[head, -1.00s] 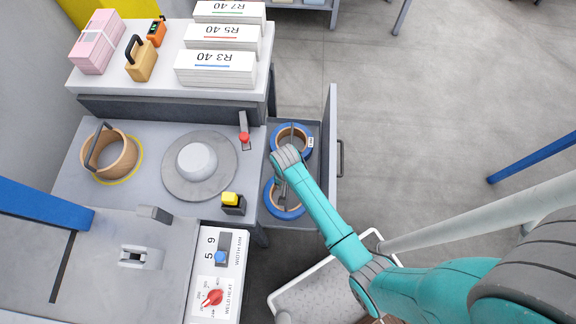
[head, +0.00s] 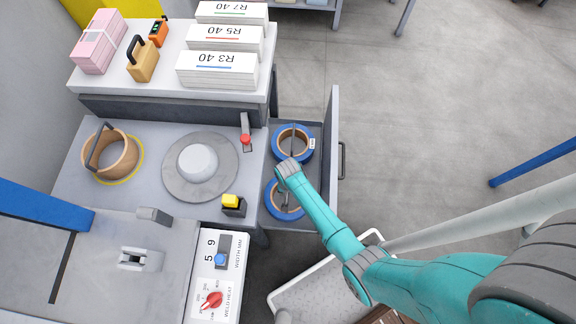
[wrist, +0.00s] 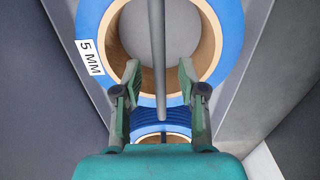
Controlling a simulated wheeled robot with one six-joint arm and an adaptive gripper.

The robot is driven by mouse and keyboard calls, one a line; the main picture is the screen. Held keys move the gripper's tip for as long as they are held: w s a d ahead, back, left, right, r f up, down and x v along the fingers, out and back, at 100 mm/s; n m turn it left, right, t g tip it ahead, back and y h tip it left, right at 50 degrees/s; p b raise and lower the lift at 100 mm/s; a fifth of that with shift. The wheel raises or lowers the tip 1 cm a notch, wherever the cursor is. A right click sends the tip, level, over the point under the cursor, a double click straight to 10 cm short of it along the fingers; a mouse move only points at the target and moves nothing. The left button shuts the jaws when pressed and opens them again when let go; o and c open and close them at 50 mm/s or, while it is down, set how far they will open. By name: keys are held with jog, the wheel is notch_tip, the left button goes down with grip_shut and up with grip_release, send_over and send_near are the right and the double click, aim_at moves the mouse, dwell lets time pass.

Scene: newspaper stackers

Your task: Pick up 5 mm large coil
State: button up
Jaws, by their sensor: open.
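A large blue coil with a tan core (head: 278,147) lies in the far part of the open drawer. In the wrist view this coil (wrist: 229,30) fills the top and carries a white "5 MM" label. A second blue coil (head: 271,206) lies in the near part of the drawer, partly covered by my arm. It shows small between the fingers in the wrist view (wrist: 163,128). My gripper (wrist: 159,70) is open, its fingertips apart over the near rim of the 5 MM coil. A thin grey bar runs between them. I cannot tell whether they touch the coil.
The drawer (head: 332,150) has a tall front panel on the right and the workbench (head: 148,200) on the left. A red-topped lever (head: 245,138) and a yellow-topped button (head: 232,202) stand near the bench edge. A white-rimmed bin (head: 300,285) stands below.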

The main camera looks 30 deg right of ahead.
jog(key=shift+f, duration=0.5)
jog(key=shift+f, duration=0.2)
dwell(0.3)
grip_shut()
jog(key=shift+w, duration=0.1)
